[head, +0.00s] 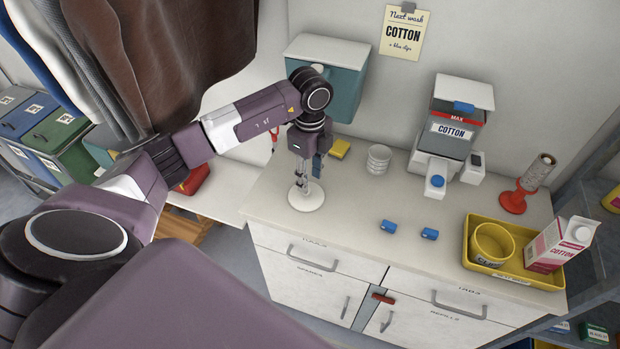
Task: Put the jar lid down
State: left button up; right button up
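A white round disc that looks like the jar lid (306,199) is at the left end of the white countertop, flat side level. My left gripper (301,184) points straight down over it, with its thin fingers close together at the lid's middle. They appear shut on the lid's knob, which the fingers mostly hide. The lid is at or just above the counter; I cannot tell whether it touches. My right gripper is not in view.
The countertop (345,213) is clear in front of the lid. A yellow sponge (340,148), stacked white cups (378,159), two blue pieces (389,226), a cotton dispenser (450,135), a red stand (513,201) and a yellow tray (468,248) are farther right. A teal box (345,85) hangs behind.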

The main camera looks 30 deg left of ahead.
aim_at(310, 193)
pick_arm(q)
notch_tip(310, 193, up, 6)
jog(key=p, duration=0.3)
jog(key=shift+r+p, duration=0.25)
jog(key=shift+p, duration=0.1)
jog(key=shift+d, duration=0.1)
